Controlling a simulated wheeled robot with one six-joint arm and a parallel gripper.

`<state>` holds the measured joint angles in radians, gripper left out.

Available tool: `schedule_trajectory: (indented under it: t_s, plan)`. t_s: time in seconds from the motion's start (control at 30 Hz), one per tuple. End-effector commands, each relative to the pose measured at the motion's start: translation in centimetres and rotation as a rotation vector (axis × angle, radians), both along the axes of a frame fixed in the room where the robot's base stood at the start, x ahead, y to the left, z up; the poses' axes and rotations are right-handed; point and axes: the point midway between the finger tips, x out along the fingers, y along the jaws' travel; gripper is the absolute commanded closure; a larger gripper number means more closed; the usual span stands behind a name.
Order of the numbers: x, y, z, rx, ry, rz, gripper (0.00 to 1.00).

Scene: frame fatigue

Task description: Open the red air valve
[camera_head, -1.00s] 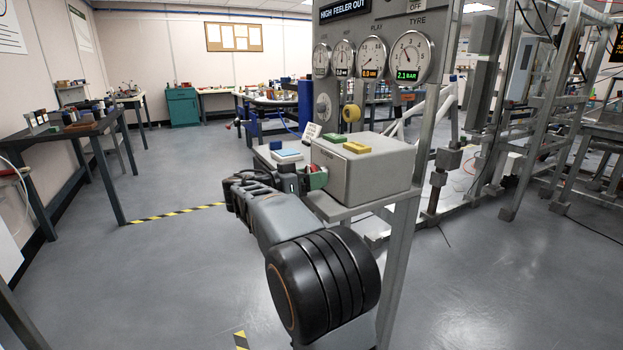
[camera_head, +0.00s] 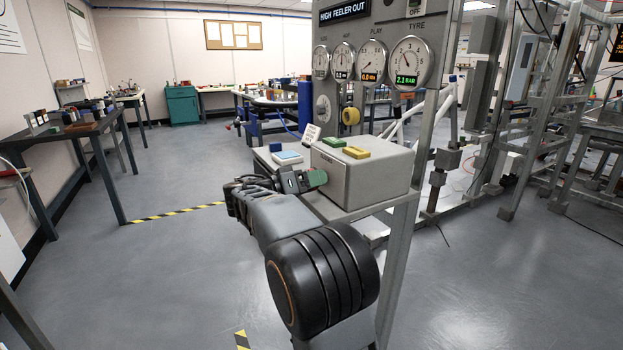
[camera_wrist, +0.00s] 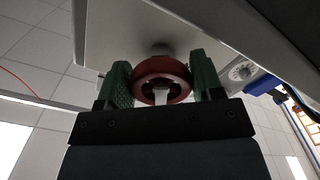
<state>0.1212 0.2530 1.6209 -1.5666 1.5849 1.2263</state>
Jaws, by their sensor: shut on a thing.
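Whether the valve is open or closed cannot be told.
A green and a yellow block (camera_head: 356,152) lie on top of the box. Behind it a grey panel carries several round gauges, the tyre one (camera_head: 410,62) reading 2.1 BAR. A metal post (camera_head: 402,265) stands right of my arm.

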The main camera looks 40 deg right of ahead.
Motion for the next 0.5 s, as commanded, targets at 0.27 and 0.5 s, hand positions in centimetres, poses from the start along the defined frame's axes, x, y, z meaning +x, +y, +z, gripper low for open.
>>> schedule_trajectory:
  t_s: [0.27, 0.5]
  plan:
    - [-0.08, 0.03, 0.45, 0.037, 0.262, 0.001, 0.63]
    - [-0.13, 0.04, 0.63, 0.067, 0.488, 0.001, 0.63]
